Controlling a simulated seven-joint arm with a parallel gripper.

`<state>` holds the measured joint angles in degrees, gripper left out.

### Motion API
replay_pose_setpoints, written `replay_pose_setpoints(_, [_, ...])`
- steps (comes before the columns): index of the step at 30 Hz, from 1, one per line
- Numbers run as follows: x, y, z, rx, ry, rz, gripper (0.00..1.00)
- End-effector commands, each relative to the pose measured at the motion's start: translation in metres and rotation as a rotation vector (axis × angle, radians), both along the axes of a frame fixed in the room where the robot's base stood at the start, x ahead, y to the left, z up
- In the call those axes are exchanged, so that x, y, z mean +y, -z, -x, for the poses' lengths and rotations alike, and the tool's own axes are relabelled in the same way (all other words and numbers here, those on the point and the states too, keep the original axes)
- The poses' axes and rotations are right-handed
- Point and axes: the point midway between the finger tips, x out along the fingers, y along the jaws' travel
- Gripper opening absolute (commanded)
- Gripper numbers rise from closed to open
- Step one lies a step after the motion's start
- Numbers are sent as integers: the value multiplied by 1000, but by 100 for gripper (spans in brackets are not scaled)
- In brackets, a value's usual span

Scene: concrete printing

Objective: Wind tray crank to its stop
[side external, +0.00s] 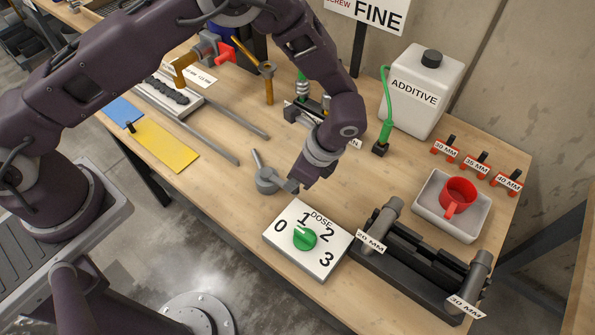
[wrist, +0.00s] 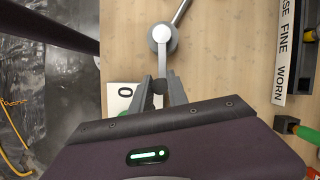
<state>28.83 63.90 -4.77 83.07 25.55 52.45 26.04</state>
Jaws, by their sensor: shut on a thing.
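The grey tray crank (side external: 266,180) stands on the wooden table, near its front edge. In the wrist view its round hub (wrist: 162,34) has a light arm running down to my gripper (wrist: 160,92). My gripper (side external: 289,185) is shut on the dark knob (wrist: 158,86) at the arm's end. A second grey rod (wrist: 181,12) points away from the hub; I cannot tell whether it is the stop. The tray (side external: 168,98), carrying a dark printed strip, lies at the far left end of two grey rails (side external: 207,140). My forearm hides part of the table behind.
A white dose box (side external: 318,262) with a green dial sits just right of the crank. Beyond it are a black nozzle rack (side external: 415,262), a tray with a red cup (side external: 457,193) and an additive jug (side external: 417,90). Between rails and crank the table is clear.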

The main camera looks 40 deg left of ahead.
Motion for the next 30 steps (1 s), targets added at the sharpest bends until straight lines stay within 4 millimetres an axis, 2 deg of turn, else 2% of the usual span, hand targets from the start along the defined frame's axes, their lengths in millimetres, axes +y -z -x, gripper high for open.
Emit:
replay_pose_setpoints(20, [1, 1, 6, 5, 50, -3, 0])
replay_pose_setpoints(21, [1, 1, 6, 5, 50, -3, 28])
replay_pose_setpoints(23, [1, 1, 6, 4, 50, -3, 40])
replay_pose_setpoints(30, [0, 0, 5, 2, 50, -2, 41])
